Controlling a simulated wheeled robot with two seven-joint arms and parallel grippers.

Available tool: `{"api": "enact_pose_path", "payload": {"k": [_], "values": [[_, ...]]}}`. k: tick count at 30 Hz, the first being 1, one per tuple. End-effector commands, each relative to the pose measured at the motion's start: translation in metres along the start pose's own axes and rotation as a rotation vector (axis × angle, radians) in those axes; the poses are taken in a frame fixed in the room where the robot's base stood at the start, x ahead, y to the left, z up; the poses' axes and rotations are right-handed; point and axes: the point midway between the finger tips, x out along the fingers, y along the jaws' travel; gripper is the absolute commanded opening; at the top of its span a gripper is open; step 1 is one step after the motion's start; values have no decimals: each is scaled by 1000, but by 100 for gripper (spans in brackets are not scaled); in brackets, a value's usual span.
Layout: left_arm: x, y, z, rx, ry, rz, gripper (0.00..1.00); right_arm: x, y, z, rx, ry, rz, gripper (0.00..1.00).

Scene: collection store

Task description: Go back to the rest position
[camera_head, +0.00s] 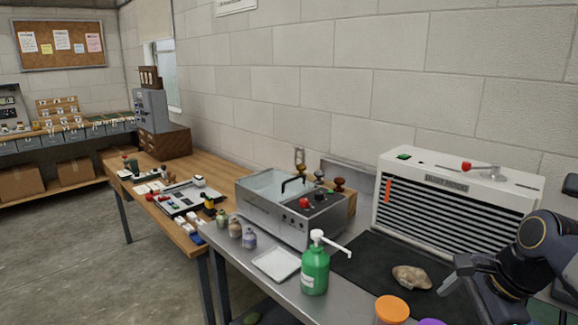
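My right gripper (460,280) comes in from the right edge, dark and angled down over the black mat (365,262). A brown stone (411,277) lies on the mat just left of it, apart from it as far as I can see. The gap between its fingers is not clear, so I cannot tell whether it is open or shut. My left arm and gripper are not in view.
A white slatted cabinet (455,197) stands behind the mat. A green pump bottle (315,270), white tray (276,263), orange-lidded jar (391,311) and metal basin unit (293,208) occupy the steel bench. A wooden table (213,177) extends left; the floor (65,265) is clear.

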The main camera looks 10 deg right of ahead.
Motion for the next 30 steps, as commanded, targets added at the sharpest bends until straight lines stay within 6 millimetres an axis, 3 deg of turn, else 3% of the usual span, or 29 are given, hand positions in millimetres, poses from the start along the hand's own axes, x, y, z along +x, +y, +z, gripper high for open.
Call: {"api": "enact_pose_path", "payload": {"k": [4,9,15,19,30], "values": [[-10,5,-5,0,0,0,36,1,44,38,-424,-20,-57,84],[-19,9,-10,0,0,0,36,20,105,76,-1004,-18,-146,84],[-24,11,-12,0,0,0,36,44,149,98,-1413,5,-213,84],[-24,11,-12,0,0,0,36,49,157,101,-1497,13,-227,84],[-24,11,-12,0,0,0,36,50,157,101,-1501,12,-225,84]]}}
